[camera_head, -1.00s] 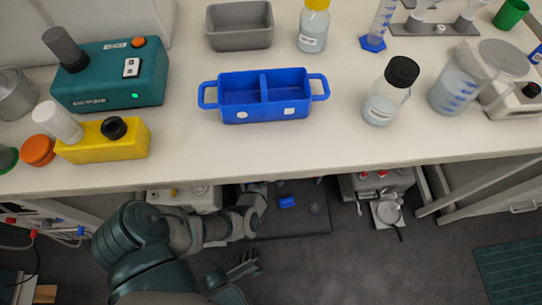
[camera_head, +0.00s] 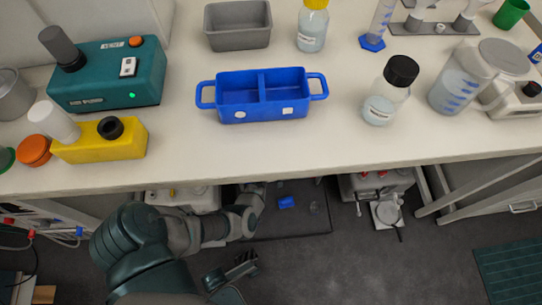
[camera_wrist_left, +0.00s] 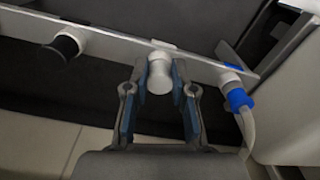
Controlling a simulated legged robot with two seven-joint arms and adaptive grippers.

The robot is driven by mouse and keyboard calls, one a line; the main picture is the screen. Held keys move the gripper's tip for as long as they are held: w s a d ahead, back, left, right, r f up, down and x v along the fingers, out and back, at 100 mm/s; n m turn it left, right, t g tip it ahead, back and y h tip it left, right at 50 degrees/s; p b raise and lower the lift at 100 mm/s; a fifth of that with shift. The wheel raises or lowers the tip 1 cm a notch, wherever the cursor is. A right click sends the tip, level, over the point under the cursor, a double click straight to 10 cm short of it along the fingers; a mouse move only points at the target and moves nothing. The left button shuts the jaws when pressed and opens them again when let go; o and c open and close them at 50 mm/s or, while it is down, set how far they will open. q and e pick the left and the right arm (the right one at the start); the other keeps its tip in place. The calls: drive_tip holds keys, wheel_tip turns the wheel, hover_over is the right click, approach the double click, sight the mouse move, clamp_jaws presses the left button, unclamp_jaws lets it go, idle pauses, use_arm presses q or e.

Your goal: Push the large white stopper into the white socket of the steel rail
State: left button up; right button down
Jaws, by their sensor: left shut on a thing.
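In the left wrist view, my left gripper (camera_wrist_left: 159,72) is shut on a large white stopper (camera_wrist_left: 160,80), one finger on each side of it. The stopper's far end meets the white socket (camera_wrist_left: 163,46) on the steel rail (camera_wrist_left: 115,43). I cannot tell how deep the stopper sits. In the head view my left arm reaches under the bench edge, and its fingers are hidden there. A dark gripper, apparently my right (camera_head: 240,266), is low in the head view, apart from the rail; its jaw opening is unclear.
The rail also carries a dark-mouthed white fitting (camera_wrist_left: 70,44) at left and a blue fitting with a tube (camera_wrist_left: 238,98) at right. The bench (camera_head: 300,155) overhangs my left arm. A blue caddy (camera_head: 262,97) and bottles stand on it.

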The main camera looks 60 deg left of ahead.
use_arm(q)
drive_tip(key=o, duration=1)
wheel_tip(320, 180, up, 12)
drive_tip(key=shift+w+f, duration=0.1)
